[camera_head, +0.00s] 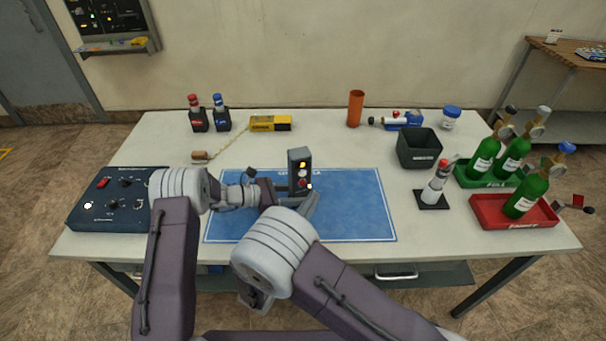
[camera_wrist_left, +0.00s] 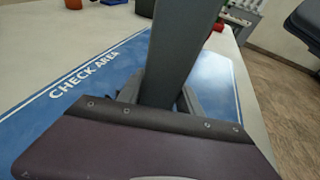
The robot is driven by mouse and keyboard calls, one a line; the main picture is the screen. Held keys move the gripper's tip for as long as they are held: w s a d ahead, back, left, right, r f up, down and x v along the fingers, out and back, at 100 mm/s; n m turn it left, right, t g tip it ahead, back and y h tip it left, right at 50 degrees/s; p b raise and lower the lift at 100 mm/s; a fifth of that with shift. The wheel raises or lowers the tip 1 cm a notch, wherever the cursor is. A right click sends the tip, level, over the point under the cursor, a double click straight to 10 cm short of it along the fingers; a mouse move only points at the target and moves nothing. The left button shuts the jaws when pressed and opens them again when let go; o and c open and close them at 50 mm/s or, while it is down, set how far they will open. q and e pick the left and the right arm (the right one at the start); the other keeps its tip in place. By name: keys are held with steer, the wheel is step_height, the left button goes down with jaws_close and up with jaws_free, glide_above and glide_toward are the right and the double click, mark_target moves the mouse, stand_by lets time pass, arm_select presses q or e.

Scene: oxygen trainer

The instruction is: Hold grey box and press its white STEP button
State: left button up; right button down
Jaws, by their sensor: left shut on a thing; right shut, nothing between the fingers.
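The grey box (camera_head: 300,161) stands upright above the blue check-area mat (camera_head: 350,205), with small lights and a red spot on its face. A small pale spot low on that face may be the white STEP button; I cannot read it. My left gripper (camera_head: 286,189) comes from the left and is shut on the box's lower part. The left wrist view shows the box (camera_wrist_left: 183,50) as a dark grey slab between the fingers (camera_wrist_left: 188,98). My right gripper (camera_head: 312,196) is shut and empty, close to the box's lower right; whether it touches is unclear.
A dark blue control box (camera_head: 120,205) sits at the left. Red and blue bottles, a yellow box (camera_head: 270,123) and an orange cup (camera_head: 356,108) stand behind. A dark bin (camera_head: 419,148), a white device (camera_head: 435,188), and green (camera_head: 490,181) and red (camera_head: 500,212) trays with green cylinders occupy the right.

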arm_select(q)
steer(key=o, duration=1.1)
steer(key=shift+c, duration=0.2)
